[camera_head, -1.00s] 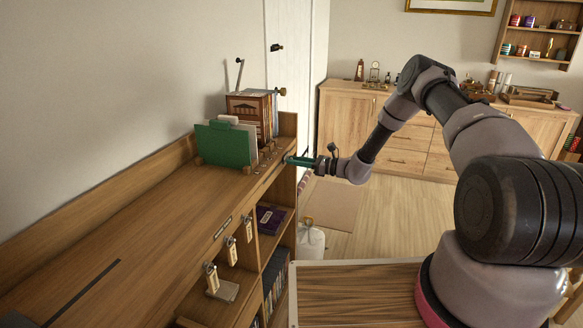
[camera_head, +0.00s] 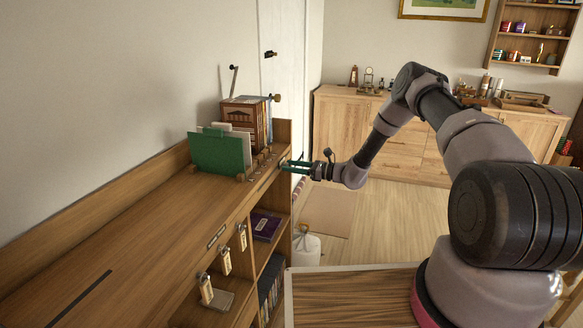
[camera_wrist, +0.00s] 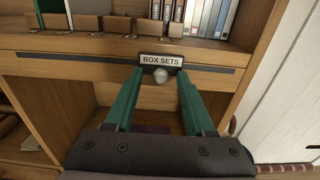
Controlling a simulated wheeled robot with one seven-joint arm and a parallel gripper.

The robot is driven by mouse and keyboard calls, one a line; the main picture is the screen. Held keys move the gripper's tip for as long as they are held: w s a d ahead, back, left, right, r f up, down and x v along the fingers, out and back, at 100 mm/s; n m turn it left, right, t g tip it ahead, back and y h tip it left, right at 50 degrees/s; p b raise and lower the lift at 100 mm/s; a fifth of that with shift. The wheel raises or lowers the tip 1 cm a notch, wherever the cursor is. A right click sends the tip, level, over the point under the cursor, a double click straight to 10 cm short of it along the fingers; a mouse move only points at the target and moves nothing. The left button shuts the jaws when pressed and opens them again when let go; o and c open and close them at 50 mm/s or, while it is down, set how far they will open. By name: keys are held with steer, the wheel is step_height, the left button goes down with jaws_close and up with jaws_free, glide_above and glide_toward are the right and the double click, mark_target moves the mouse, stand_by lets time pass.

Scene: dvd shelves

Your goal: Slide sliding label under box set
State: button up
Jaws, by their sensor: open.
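The sliding label (camera_wrist: 161,60), a small plate reading BOX SETS with a round knob below it, sits on a dark rail along the shelf's front edge. My gripper (camera_wrist: 160,75) has green fingers, open, one on each side of the knob. I cannot tell whether they touch it. My gripper also shows at the shelf's far end in the head view (camera_head: 286,163). A brown box set (camera_head: 245,114) stands upright on the shelf top, behind a green folder-like case (camera_head: 219,154). In the wrist view, several upright spines (camera_wrist: 205,16) show above and right of the label.
Small wooden blocks (camera_wrist: 87,24) line the shelf top behind the rail. Several hanging tags (camera_head: 225,262) are on the front of the unit (camera_head: 140,235). Below the rail is an open compartment. A white door (camera_wrist: 285,75) is at the right.

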steer(key=v, duration=1)
steer(key=shift+d, duration=0.25)
steer(key=shift+r, duration=0.1)
steer(key=s+r+n+g+h, duration=0.3)
steer(key=s+r+n, duration=0.35)
steer(key=r, duration=0.65)
steer(key=s+r+n+g+h, duration=0.4)
steer(key=s+r, duration=0.3)
steer(key=r, duration=0.6)
steer(key=s+d+r+n+t+h, duration=0.2)
steer(key=s+r, duration=0.3)
steer(key=s, duration=0.3)
steer(key=s+d+r+n+t+h, duration=0.3)
steer(key=s+d+r, duration=0.2)
steer(key=s, duration=0.3)
steer(key=s+d+r+n+t+h, duration=0.2)
steer(key=s+d+r+t+h, duration=0.1)
steer(key=s, duration=0.5)
step_height(320, 180, up, 2)
steer(key=shift+s+d+r, duration=0.1)
steer(key=shift+s+d, duration=0.25)
steer(key=shift+d, duration=0.35)
steer(key=shift+n, duration=0.25)
